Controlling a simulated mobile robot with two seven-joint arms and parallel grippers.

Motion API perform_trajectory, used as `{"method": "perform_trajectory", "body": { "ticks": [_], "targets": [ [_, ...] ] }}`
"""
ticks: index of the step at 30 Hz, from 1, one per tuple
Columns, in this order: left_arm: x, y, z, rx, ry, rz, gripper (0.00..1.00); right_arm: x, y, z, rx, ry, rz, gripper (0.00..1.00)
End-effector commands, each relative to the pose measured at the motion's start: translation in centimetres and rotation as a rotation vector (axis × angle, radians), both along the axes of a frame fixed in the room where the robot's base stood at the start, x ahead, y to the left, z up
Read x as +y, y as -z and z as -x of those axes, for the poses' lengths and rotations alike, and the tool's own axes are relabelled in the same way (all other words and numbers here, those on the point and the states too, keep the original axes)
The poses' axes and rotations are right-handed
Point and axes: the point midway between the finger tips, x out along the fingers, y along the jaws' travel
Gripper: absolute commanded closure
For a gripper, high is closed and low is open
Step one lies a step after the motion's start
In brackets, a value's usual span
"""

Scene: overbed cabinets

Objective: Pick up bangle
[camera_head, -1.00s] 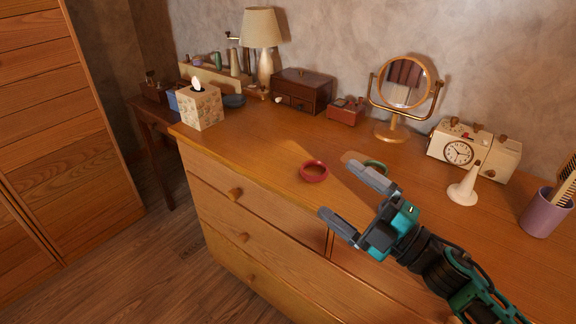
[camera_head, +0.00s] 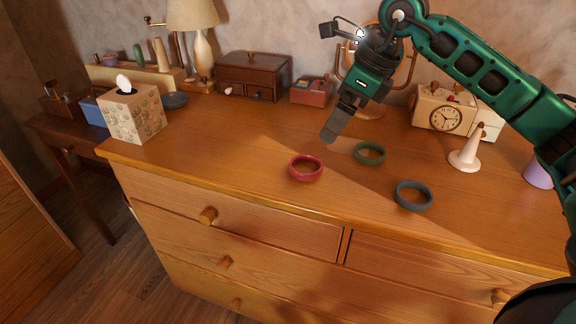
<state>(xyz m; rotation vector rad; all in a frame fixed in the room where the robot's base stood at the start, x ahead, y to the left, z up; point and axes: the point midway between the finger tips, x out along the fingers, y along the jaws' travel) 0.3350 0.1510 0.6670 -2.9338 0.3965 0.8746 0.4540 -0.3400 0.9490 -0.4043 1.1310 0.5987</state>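Three bangles lie flat on the wooden dresser top: a red bangle (camera_head: 306,168) near the front edge, a green bangle (camera_head: 370,153) behind it to the right, and a dark blue-grey bangle (camera_head: 413,195) further right. My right gripper (camera_head: 331,136) points downward above the dresser, behind the red bangle and left of the green one, apart from both. Its fingers are seen edge-on and overlap, so their opening is unclear. No bangle shows in it. My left gripper is not in view.
A tissue box (camera_head: 133,113) stands at the left. A lamp (camera_head: 196,45), a dark wooden box (camera_head: 253,76), a small red box (camera_head: 312,90) and a mirror partly hidden by my arm stand behind. A clock (camera_head: 445,119) and a white cone (camera_head: 467,150) stand at the right.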

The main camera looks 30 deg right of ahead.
Motion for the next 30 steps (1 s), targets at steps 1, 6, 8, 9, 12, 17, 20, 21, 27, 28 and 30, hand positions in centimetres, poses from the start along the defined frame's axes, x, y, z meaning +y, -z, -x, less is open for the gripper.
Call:
{"method": "perform_trajectory", "body": {
  "ticks": [1,6,8,9,12,17,20,21,27,28,30],
  "targets": [
    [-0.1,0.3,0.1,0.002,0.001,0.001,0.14,0.1,0.7,-0.1,0.003,0.0,0.003,0.0],
    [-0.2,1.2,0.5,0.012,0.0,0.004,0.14,1.0,3.8,-1.1,0.005,-0.002,-0.002,0.0],
    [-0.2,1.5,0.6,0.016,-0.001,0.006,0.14,1.3,4.8,-1.4,0.004,-0.002,-0.001,0.0],
    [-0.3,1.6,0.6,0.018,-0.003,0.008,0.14,1.4,5.4,-1.6,0.004,-0.002,-0.002,0.0],
    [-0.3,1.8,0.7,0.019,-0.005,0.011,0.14,1.7,6.3,-2.0,0.001,-0.002,-0.002,0.0],
    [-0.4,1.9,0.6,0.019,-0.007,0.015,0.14,1.9,7.1,-2.2,0.002,-0.002,-0.002,0.0],
    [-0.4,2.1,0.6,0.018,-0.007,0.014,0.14,2.2,7.9,-2.5,0.003,-0.003,-0.003,0.0],
    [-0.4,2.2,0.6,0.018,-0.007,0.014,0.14,2.4,8.5,-2.6,0.005,-0.004,-0.004,0.0],
    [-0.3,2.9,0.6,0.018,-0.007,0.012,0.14,3.2,11.2,-3.5,0.003,-0.002,-0.004,0.0],
    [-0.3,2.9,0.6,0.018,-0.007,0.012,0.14,3.2,11.4,-3.6,0.003,-0.002,-0.005,0.0],
    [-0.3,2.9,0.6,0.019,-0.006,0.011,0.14,3.3,11.6,-3.7,0.002,-0.002,-0.003,0.0]
  ]
}}
